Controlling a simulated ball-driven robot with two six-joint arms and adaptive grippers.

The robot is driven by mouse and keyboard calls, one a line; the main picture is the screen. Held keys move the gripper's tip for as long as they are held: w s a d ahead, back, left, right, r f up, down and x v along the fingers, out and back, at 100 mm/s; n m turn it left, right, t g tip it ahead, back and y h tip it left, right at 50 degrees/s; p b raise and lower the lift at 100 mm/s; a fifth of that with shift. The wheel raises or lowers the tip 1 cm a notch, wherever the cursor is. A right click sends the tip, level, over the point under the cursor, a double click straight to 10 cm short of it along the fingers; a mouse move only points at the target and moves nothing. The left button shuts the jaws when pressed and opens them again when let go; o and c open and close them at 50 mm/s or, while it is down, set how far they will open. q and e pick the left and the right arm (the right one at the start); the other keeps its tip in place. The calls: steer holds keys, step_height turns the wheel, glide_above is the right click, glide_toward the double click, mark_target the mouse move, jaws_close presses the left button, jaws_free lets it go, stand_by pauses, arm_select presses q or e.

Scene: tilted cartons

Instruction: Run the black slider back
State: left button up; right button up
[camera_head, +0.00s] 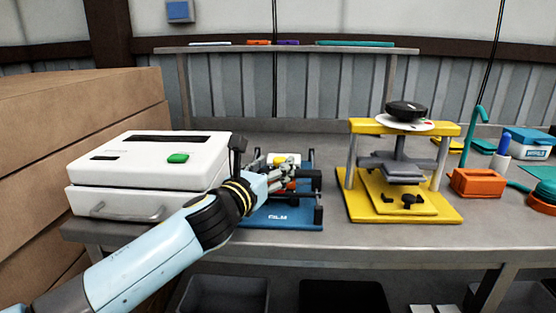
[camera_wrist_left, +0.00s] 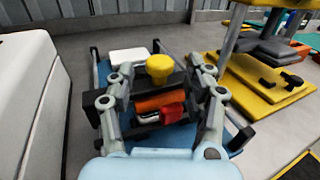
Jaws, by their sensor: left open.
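A blue-based fixture (camera_head: 282,222) with black side rails stands on the grey bench, right of the white machine. In the left wrist view, its blue base (camera_wrist_left: 103,72) carries a yellow knob (camera_wrist_left: 159,67), an orange block (camera_wrist_left: 160,101), a red piece (camera_wrist_left: 172,112) and dark bars. The black slider seems to be among these dark parts, but I cannot tell which it is. My left gripper (camera_head: 284,174) is over the fixture; the wrist view shows its fingers (camera_wrist_left: 160,88) spread on both sides of the knob and orange block. Contact is unclear. My right gripper is out of view.
A white machine (camera_head: 145,165) with a green button stands close on the left. A yellow press (camera_head: 452,212) stands to the right, with an orange box (camera_head: 478,183) beyond it. A shelf (camera_head: 290,50) runs behind. Bare bench lies between fixture and press.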

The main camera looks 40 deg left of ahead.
arm_select(q)
steer(key=shift+w+a, duration=0.25)
steer(key=shift+w, duration=1.05)
jaws_close()
